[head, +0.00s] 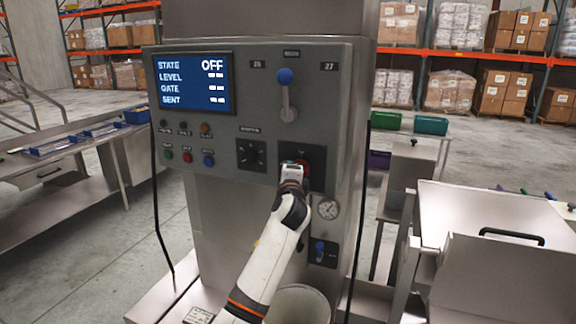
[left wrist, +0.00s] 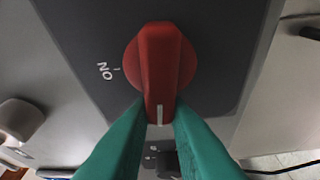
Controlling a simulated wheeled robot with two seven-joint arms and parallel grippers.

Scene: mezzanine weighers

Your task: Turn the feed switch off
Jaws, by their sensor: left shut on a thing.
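The feed switch appears to be the red rotary knob (left wrist: 160,65) on a dark plate, shown large in the left wrist view. Its white pointer line is at the lower end, away from the ON label (left wrist: 105,71) and tick at the left. My left gripper (left wrist: 160,108) has its green fingers against both sides of the knob's lower end, shut on it. In the head view my left gripper (head: 291,173) reaches the dark plate (head: 318,166) and mostly hides the knob. The blue screen (head: 194,83) reads STATE OFF. My right gripper is not in view.
Steel benches stand left and right; a round container (head: 299,303) is below my arm.

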